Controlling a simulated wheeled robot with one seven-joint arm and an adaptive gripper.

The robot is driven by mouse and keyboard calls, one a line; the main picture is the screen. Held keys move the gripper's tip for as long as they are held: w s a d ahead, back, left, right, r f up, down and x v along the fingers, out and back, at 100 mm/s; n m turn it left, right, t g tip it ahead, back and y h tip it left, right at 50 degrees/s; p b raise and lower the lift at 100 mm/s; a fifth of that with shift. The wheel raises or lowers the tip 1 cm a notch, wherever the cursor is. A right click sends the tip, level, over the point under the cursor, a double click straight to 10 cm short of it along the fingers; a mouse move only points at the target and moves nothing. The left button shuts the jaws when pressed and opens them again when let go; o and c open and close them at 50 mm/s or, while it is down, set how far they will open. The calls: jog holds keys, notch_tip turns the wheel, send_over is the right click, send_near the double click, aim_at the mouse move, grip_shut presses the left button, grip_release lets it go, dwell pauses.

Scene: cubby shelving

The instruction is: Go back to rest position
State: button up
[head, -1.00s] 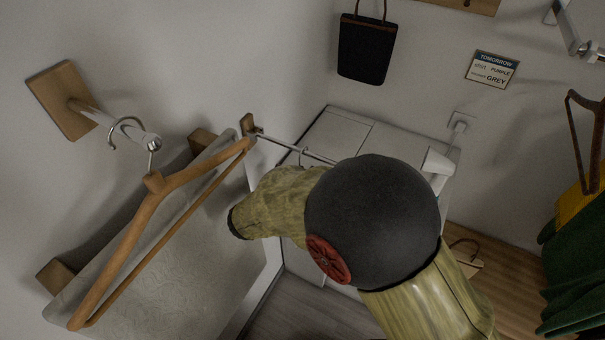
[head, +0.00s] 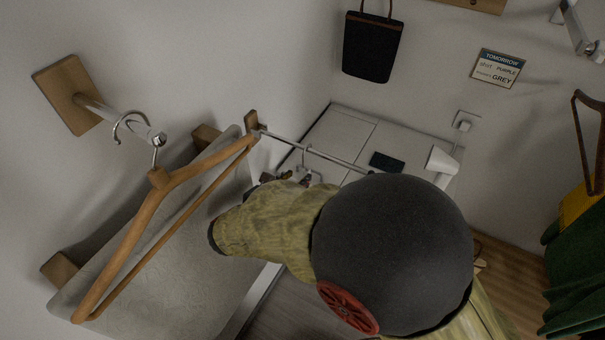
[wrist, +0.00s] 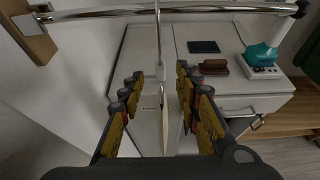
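My gripper (wrist: 163,105) shows in the wrist view with its yellow and dark fingers spread apart. It is open. A hanger (wrist: 164,115), seen nearly edge-on, hangs by its hook from a chrome rod (wrist: 190,11). In the picture it lies between the two rows of fingers, with gaps on both sides, so neither side appears to grip it. In the head view the rod (head: 325,154) runs out from the wall, and my arm hides most of my gripper.
A wooden hanger (head: 150,205) stands close at the left before a pale padded panel (head: 190,240). White cabinets (wrist: 190,85) below hold a dark phone (wrist: 203,46), a brown wallet (wrist: 215,67) and a teal-and-white object (wrist: 262,60). A black bag (head: 371,50) hangs behind.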

jog(key=v, duration=0.5)
jog(key=s+d+f+m+g+y+b, duration=0.15)
jog(key=s+d+f+m+g, duration=0.25)
jog(key=s+d+m+g, duration=0.8)
jog(key=s+d+r+m+t+y+b, duration=0.1)
jog(key=s+d+r+m+t+y, duration=0.1)
jog(key=d+r+m, duration=0.3)
jog(key=s+d+r+m+t+y+b, duration=0.2)
jog(key=s+d+r+m, duration=0.3)
jog(key=d+m, duration=0.4)
jog(key=m+t, duration=0.1)
jog(key=m, duration=0.3)
jog(key=shift+d+r+m+t, duration=0.3)
jog(key=shift+d+m, duration=0.05)
jog(key=shift+m, duration=0.05)
